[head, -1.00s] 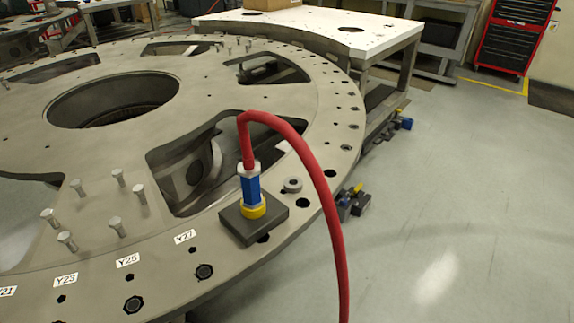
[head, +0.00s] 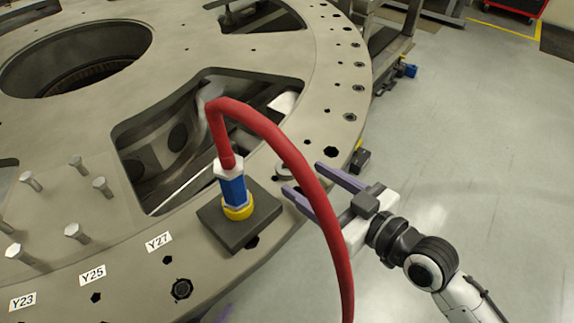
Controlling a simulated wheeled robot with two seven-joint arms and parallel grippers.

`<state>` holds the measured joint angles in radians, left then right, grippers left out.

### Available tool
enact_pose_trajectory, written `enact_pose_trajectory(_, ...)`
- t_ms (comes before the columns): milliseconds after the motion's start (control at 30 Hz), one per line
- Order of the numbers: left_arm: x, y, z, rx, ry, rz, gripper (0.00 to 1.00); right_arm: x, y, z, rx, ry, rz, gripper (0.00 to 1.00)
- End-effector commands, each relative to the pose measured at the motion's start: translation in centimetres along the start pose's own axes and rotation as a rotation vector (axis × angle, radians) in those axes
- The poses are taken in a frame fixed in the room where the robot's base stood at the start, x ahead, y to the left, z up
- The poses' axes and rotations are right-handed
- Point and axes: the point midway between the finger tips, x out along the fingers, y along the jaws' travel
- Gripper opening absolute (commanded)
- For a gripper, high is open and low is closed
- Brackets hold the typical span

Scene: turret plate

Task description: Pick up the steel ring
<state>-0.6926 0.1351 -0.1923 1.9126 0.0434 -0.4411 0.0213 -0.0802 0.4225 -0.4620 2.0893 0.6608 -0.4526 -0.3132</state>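The small grey steel ring (head: 282,171) lies on the turret plate (head: 215,55), near its outer edge and beside the dark block. The red cable and a finger hide part of it. My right gripper (head: 303,177), whose arm comes in from the lower right, is open and empty. Its two purple fingers are spread and point toward the ring, with their tips close to it. The red cable passes in front of this gripper.
A dark square block (head: 226,235) carries a blue and yellow connector (head: 234,193) with the red cable (head: 322,213) arching right and down. Bolts (head: 101,185) stand up at the left. Large cut-outs open the plate. Open floor (head: 470,180) lies at the right.

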Motion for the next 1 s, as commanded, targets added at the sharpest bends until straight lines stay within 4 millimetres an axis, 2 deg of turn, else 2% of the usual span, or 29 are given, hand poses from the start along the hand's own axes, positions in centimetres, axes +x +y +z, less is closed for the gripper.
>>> enact_pose_trajectory(300,-0.3,0.0,-0.4,-0.002,0.005,0.000,0.31,4.3,-0.2,-0.3,0.002,0.001,0.001,0.59)
enact_pose_trajectory(600,-0.2,-0.1,-0.8,-0.001,0.012,-0.002,0.31,5.0,-0.2,-0.2,0.001,-0.002,0.001,0.59)
enact_pose_trajectory(667,-0.1,-0.1,-0.9,0.000,0.013,-0.002,0.31,5.0,-0.2,-0.2,0.001,-0.002,0.001,0.52)
enact_pose_trajectory(900,-0.1,-0.2,-1.0,0.000,0.013,-0.003,0.31,5.0,-0.2,-0.2,0.001,-0.001,0.001,0.11)
enact_pose_trajectory(1000,-0.1,-0.2,-0.9,0.000,0.012,-0.003,0.31,5.0,-0.1,-0.3,0.001,0.001,0.002,0.09)
